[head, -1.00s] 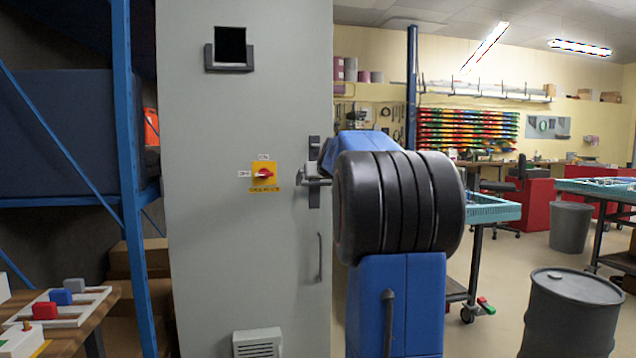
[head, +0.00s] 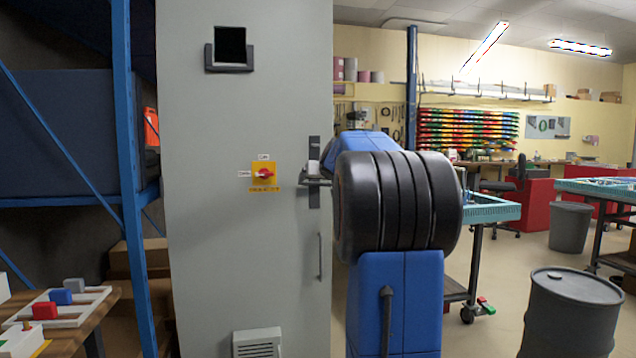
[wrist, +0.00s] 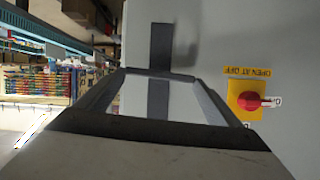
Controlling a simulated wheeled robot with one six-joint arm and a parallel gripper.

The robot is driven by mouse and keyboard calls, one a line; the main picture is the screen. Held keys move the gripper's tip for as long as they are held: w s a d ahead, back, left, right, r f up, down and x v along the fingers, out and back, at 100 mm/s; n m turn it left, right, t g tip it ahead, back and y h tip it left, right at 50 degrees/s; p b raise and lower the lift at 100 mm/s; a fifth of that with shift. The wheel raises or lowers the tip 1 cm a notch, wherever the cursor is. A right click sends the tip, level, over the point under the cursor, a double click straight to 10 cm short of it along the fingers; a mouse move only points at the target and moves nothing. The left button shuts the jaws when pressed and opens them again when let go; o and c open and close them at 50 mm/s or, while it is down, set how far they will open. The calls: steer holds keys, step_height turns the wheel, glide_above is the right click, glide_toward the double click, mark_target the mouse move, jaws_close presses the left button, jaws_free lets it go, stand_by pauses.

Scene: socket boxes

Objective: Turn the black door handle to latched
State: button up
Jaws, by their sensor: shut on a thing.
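The black door handle (head: 314,198) sits on a dark upright plate near the right edge of the grey cabinet door. Its plate also shows in the wrist view (wrist: 160,45), running up and down behind the fingers. My gripper (head: 312,174) is at the handle, in front of the plate. In the wrist view my gripper (wrist: 155,76) has its two fingers on either side of the plate, with a dark bar across their tips. It is shut on the handle. The lever is mostly hidden by the fingers, so its exact angle is hard to tell.
A red rotary switch on a yellow plate (head: 264,173) is left of the handle. A thin vertical pull (head: 320,256) is below it. A blue shelf post (head: 125,150) stands at the left. A dark drum (head: 572,315) and a teal-topped cart (head: 490,210) stand at the right.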

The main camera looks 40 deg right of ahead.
steer(key=m, duration=0.1)
steer(key=m+t+y, duration=0.1)
steer(key=shift+s+d+f+m+y, duration=0.1)
steer(key=shift+s+d+m+y, duration=0.1)
steer(key=shift+d+m+y, duration=0.15)
steer(key=m, duration=0.1)
steer(key=m+t+y, duration=0.1)
steer(key=m, duration=0.1)
steer(key=shift+s+d+f+t, duration=0.15)
steer(key=shift+d+f+t, duration=0.05)
steer(key=shift+d+t, duration=0.1)
steer(key=m+t, duration=0.1)
steer(key=m, duration=0.1)
steer(key=m+y, duration=0.1)
steer(key=shift+s+f+m+t, duration=0.1)
steer(key=shift+f+m+t, duration=0.2)
steer(key=shift+m+t, duration=0.1)
steer(key=shift+d+f+m+t, duration=0.15)
steer(key=shift+m+t, duration=0.25)
steer(key=shift+m, duration=0.45)
steer(key=shift+a+f+m+t, duration=0.15)
steer(key=shift+m+t, duration=0.25)
steer(key=shift+m, duration=0.4)
steer(key=shift+d, duration=0.1)
steer(key=o, duration=0.9)
steer(key=s+a, duration=0.2)
steer(key=s, duration=1.5)
steer(key=shift+a, duration=0.4)
